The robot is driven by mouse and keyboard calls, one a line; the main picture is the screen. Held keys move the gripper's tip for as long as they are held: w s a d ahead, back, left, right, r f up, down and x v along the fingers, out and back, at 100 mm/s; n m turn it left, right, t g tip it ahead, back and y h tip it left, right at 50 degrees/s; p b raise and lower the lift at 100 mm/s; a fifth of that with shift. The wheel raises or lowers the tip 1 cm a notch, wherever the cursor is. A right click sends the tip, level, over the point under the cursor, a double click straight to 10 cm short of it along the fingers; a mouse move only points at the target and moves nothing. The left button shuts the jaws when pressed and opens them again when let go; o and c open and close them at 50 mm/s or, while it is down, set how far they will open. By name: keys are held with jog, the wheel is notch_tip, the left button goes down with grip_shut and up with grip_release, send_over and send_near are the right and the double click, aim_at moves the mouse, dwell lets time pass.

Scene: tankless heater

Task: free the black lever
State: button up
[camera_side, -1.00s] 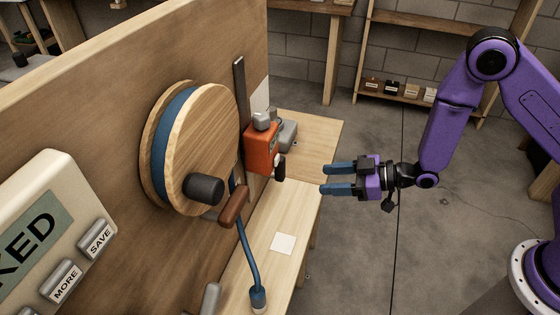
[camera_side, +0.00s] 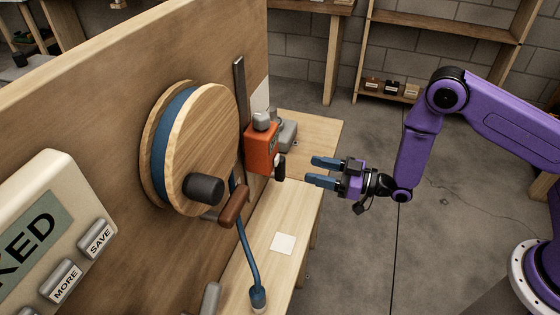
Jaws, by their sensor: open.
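A small black lever (camera_side: 280,167) sticks out from the right side of an orange-red box (camera_side: 261,148) mounted on the wooden panel. My gripper (camera_side: 311,171) is to the right of the lever, its two blue fingers apart and pointing left at it. A gap shows in the picture between the fingertips and the lever. The gripper holds nothing. How the lever is held at the box is too small to tell.
A wooden wheel with a blue band (camera_side: 212,140) on the panel (camera_side: 120,110) carries a dark knob (camera_side: 203,189). A brown handle (camera_side: 233,205) is beside it. A blue hose (camera_side: 248,255) runs down to the bench (camera_side: 262,275), where a white card (camera_side: 283,243) lies. A grey block (camera_side: 288,134) stands behind the box.

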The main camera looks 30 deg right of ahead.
aim_at(285, 163)
jog(key=x, duration=1)
jog(key=shift+f, duration=0.1)
grip_shut()
